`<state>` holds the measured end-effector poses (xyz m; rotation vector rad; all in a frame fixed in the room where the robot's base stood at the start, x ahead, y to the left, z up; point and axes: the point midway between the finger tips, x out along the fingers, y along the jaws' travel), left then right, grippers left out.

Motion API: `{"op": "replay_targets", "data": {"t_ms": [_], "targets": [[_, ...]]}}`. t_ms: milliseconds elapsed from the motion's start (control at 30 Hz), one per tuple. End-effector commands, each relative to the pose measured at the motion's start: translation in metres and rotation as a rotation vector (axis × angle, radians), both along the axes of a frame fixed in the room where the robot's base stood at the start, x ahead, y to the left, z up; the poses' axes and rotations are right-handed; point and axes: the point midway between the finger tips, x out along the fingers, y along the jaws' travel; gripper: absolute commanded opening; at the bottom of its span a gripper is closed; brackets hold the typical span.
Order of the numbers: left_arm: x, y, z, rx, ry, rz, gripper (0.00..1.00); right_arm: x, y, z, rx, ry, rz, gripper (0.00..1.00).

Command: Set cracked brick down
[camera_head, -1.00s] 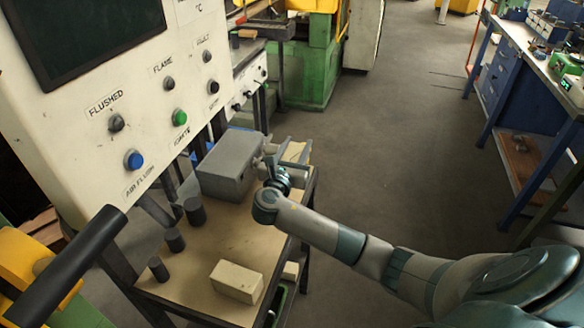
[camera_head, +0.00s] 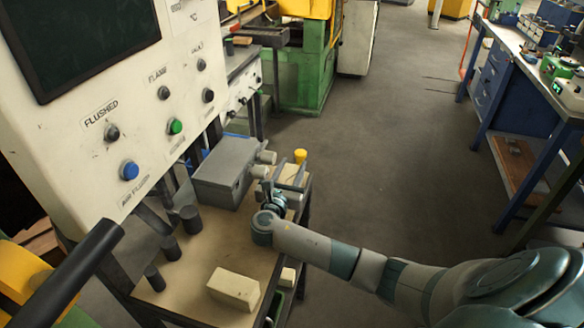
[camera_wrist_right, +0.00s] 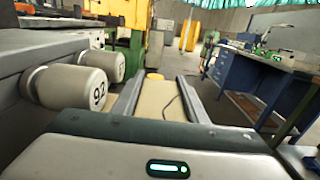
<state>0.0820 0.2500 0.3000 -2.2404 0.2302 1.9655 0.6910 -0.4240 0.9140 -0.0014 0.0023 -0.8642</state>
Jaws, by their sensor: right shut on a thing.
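The cracked brick (camera_wrist_right: 160,100) is cream, with a dark crack line along its face. It fills the space between the two fingers of my right gripper (camera_wrist_right: 160,98) in the wrist view. In the head view my right gripper (camera_head: 285,183) is over the far right corner of the tan-topped cart (camera_head: 205,250), beside the grey box. The gripper is shut on the brick. I cannot tell whether the brick touches the cart top. A second cream brick (camera_head: 233,288) lies on the near part of the cart. My left gripper is not in view.
A grey box (camera_head: 224,172) with two round knobs, one marked 92 (camera_wrist_right: 72,88), stands just left of my gripper. Several dark cylinders (camera_head: 170,248) line the cart's left side. A control panel (camera_head: 125,110) rises on the left. The cart's middle is bare.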

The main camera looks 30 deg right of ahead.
Motion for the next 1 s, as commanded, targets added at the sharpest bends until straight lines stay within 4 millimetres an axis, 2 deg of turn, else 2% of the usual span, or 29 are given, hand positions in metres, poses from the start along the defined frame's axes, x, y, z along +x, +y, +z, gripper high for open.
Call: {"op": "replay_targets", "data": {"t_ms": [267, 300, 367, 767, 1000], "targets": [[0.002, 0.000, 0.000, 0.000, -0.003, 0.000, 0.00, 0.000, 0.000, -0.001, 0.000, -0.001, 0.000, 0.03], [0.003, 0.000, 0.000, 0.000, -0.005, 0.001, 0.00, 0.000, 0.000, -0.002, 0.000, 0.000, 0.000, 0.44], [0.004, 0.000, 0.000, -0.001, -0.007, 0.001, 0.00, 0.000, 0.000, -0.002, 0.000, 0.000, 0.000, 0.58], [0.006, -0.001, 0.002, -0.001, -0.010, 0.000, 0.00, 0.000, 0.001, 0.001, 0.000, 0.000, 0.000, 0.58], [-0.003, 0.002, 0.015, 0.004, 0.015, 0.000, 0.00, -0.012, 0.015, 0.003, 0.002, 0.002, 0.002, 0.58]]}}
